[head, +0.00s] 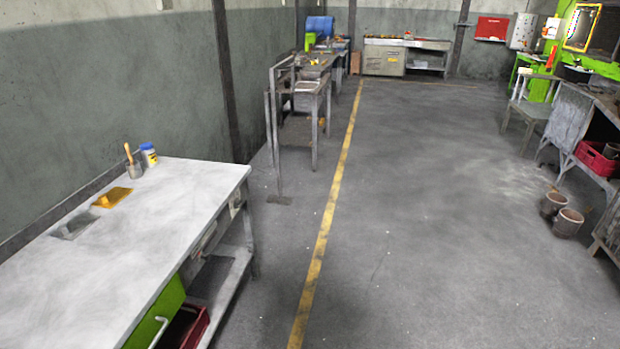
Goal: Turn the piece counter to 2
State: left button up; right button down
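I cannot make out the piece counter in the head view. A green machine (590,12) stands at the far right, cut off by the picture's edge. A grey control box (523,32) is mounted beside it, with small details too tiny to read. Neither of my grippers is in view.
A light-topped workbench (130,265) fills the lower left, with a brush pot, a bottle and an orange item on it. A yellow line (327,228) runs along the floor. The middle floor is clear.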

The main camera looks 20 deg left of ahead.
aim_at(238, 203)
jog(key=i+l, duration=0.15)
jog(key=i, duration=0.55)
jog(key=i+l+u, duration=0.15)
jog(key=i, duration=0.55)
